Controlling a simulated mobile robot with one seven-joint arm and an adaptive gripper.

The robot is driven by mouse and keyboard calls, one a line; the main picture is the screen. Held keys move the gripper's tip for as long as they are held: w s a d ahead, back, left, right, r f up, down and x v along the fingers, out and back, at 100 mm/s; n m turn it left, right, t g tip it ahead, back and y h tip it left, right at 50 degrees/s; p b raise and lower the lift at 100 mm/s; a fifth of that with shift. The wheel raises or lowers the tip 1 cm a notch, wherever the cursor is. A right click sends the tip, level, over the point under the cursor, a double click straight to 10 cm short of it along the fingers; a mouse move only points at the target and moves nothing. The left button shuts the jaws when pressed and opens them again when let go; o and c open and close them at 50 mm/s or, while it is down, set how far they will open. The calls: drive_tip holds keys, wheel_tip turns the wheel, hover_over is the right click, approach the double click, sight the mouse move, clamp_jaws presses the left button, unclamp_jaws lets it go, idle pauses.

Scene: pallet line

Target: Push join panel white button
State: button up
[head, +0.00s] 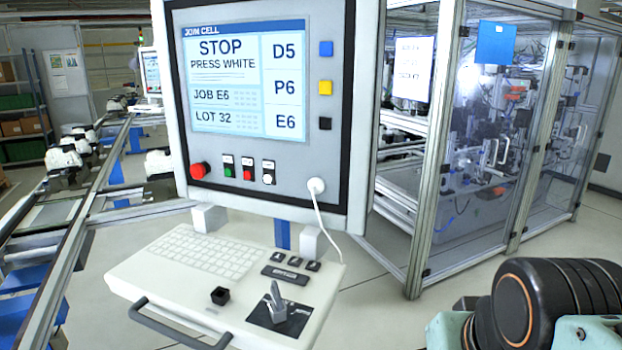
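The join panel (335,195) stands upright at the centre of the head view, with a grey face and a dark border. Its screen (248,128) reads JOIN CELL, STOP, PRESS WHITE, JOB E6, LOT 32, and D5, P6, E6 at the side. The small white button (268,179) is at the right end of a row below the screen, under a label. A red button (247,175) and a green button (229,171) sit to its left. My gripper is not in view.
A large red knob (199,170) is left of the row; a white cable plug (316,186) is right of it. A keyboard shelf (140,268) with a joystick (276,302) and front handle juts out below. A glazed machine cell (480,180) stands right, a conveyor (75,232) left.

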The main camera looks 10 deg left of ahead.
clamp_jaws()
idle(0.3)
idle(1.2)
